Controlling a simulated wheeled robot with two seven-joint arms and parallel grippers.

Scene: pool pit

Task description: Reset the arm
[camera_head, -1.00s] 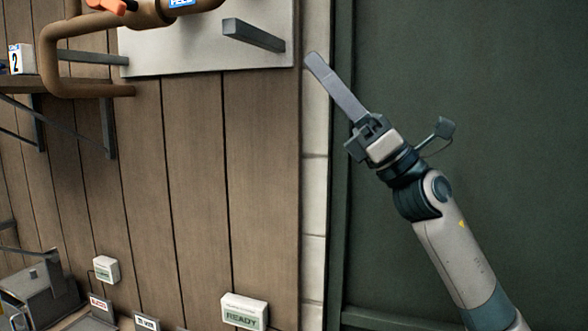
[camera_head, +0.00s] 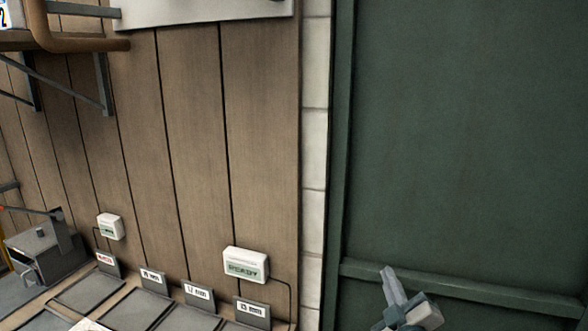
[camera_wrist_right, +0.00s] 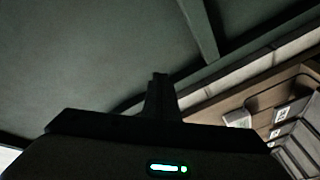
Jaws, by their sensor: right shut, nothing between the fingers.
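My right gripper (camera_head: 394,285) shows at the bottom right of the head view, in front of the dark green panel. Its fingers are together and hold nothing. Only the fingers and part of the wrist are in the picture; the rest of the arm is below the edge. In the right wrist view the shut fingers (camera_wrist_right: 160,92) stand dark at the middle, with the green panel behind them. My left gripper is not in view.
A wooden plank wall (camera_head: 190,150) fills the left. A box reading READY (camera_head: 245,265) hangs above a bench with several labelled plates (camera_head: 110,297). A grey device (camera_head: 45,255) stands at far left. A bracketed shelf (camera_head: 70,50) juts out at upper left. The green panel (camera_head: 470,140) has a crossbar (camera_head: 480,290).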

